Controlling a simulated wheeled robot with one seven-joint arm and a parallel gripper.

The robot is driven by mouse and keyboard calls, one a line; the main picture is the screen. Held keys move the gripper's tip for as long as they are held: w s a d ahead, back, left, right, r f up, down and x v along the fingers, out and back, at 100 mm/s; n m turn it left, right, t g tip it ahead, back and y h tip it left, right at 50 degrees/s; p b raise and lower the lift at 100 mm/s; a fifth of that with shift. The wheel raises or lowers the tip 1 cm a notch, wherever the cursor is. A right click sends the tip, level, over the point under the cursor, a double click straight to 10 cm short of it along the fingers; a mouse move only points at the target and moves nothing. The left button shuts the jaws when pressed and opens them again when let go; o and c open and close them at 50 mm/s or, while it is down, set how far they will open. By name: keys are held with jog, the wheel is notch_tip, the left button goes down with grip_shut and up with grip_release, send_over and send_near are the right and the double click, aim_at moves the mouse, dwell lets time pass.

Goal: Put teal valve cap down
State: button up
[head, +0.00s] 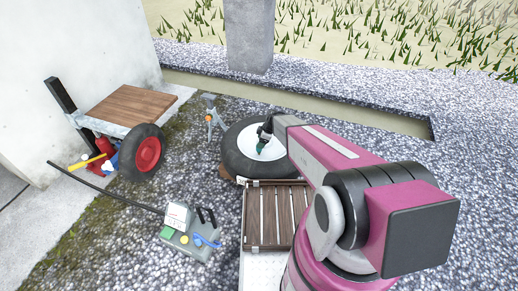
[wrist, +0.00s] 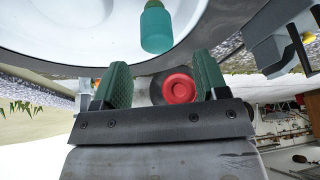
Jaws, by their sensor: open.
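The teal valve cap (wrist: 156,30) is a small teal cylinder in the wrist view, beyond my fingertips, against the white wheel disc (wrist: 90,25). In the head view, my gripper (head: 263,143) is over the white face of the large tyred wheel (head: 233,155), where the cap cannot be told from the green fingers.
A wooden-topped cart (head: 130,107) with a red-hubbed wheel stands at the left. A grey box (head: 190,238) with coloured parts is on the gravel. A slatted wooden platform (head: 280,215) lies in front of the tyre. A concrete post (head: 249,38) stands behind.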

jog(key=x, duration=0.4)
jog(key=shift+w+d+f, duration=0.15)
jog(key=shift+d+f, duration=0.05)
jog(key=shift+f, duration=0.3)
jog(key=c, duration=1.1)
jog(key=shift+o, duration=0.2)
jog(key=shift+r, duration=0.15)
